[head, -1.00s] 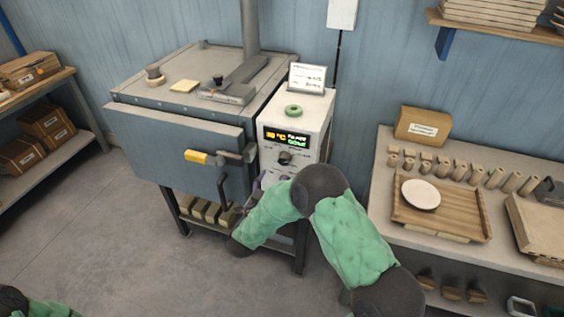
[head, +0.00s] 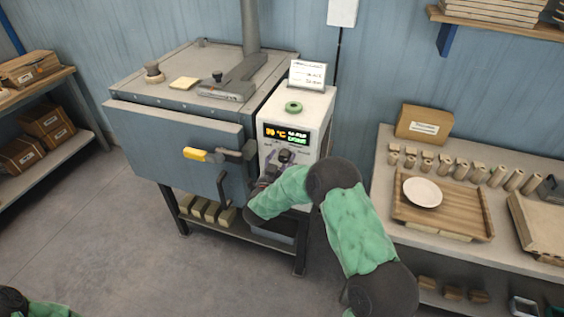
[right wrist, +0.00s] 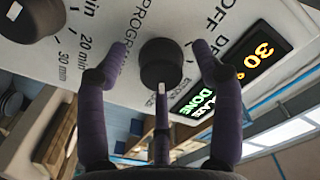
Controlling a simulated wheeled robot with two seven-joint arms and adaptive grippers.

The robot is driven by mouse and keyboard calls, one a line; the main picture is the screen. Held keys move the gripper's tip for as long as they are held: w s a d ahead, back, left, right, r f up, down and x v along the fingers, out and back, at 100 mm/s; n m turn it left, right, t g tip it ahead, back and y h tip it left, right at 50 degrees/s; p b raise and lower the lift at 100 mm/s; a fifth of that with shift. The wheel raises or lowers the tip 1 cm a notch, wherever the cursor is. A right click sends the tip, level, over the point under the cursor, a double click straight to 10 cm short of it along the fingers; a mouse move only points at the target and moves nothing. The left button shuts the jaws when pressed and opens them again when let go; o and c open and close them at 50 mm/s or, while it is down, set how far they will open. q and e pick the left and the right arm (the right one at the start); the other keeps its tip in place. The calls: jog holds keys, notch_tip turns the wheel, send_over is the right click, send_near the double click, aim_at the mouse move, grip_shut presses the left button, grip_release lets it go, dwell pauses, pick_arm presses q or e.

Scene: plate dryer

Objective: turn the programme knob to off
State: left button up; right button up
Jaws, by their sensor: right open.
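The programme knob (right wrist: 165,62) is a dark round knob on the white control panel (right wrist: 105,15), beside printed PROGRAM and OFF lettering. A pale mark shows at its lower edge in the right wrist view; I cannot tell if it is the knob's pointer. My right gripper (right wrist: 159,47) is open, with one purple finger on each side of the knob and visible gaps. In the head view the right gripper (head: 280,162) is at the front of the control box (head: 321,117) and hides its knobs. My left gripper is out of view.
The lit display (head: 285,135) reads 30 °C and DONE. A second dark knob (right wrist: 30,18) with minute markings is near the programme knob. The dryer's door handle (head: 203,156) sticks out left of the box. A workbench (head: 380,210) stands to the right.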

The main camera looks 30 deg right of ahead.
jog(key=c, duration=1.2)
jog(key=shift+o, duration=0.2)
